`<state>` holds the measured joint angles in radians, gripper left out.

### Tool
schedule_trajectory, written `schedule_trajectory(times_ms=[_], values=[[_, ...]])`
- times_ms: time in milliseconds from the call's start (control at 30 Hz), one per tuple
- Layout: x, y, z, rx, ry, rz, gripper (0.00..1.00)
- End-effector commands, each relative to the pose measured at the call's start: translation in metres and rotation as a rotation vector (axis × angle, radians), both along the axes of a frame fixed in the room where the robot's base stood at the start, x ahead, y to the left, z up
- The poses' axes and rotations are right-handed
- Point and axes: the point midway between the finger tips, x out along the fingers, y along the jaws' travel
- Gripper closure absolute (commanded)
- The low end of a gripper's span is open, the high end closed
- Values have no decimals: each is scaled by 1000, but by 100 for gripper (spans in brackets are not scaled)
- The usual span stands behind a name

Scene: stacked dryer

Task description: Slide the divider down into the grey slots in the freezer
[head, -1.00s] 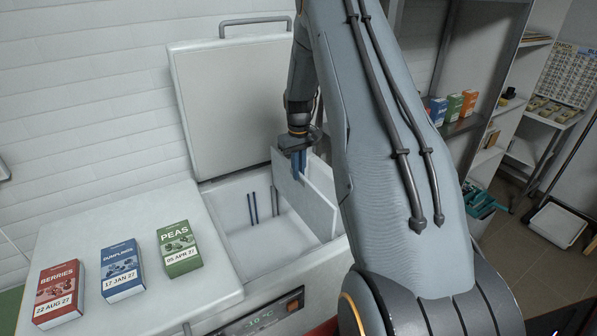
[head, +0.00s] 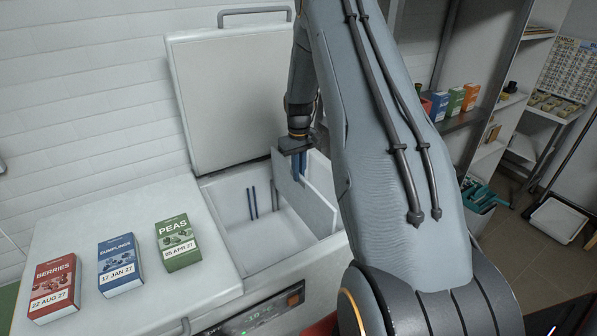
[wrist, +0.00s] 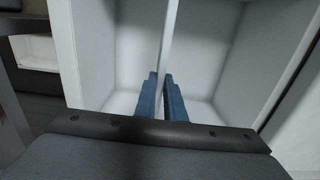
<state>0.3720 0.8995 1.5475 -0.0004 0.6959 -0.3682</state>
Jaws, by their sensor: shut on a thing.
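The divider (head: 312,203) is a flat white panel, upright and partly inside the open freezer (head: 228,283). My gripper (head: 299,168), with blue fingers, is shut on its top edge. In the wrist view the divider (wrist: 168,40) is a thin pale edge between the blue fingers (wrist: 161,98), with freezer room on both sides. A pair of dark blue slot strips (head: 253,203) shows on the freezer's back wall, left of the divider. I cannot see the divider's bottom edge seated.
The freezer lid (head: 235,100) stands open behind. Red berries (head: 53,287), blue dumplings (head: 121,265) and green peas (head: 178,242) boxes lie on the closed top at left. My arm hides the freezer's right side. Shelves (head: 462,125) stand at right.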

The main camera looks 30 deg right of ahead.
Motion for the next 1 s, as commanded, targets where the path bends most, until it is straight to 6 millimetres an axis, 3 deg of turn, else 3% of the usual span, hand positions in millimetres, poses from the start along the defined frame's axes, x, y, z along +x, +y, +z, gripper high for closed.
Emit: schedule_trajectory(times_ms=[1000], values=[[0, 0, -37, 0, -1, 0, 100]])
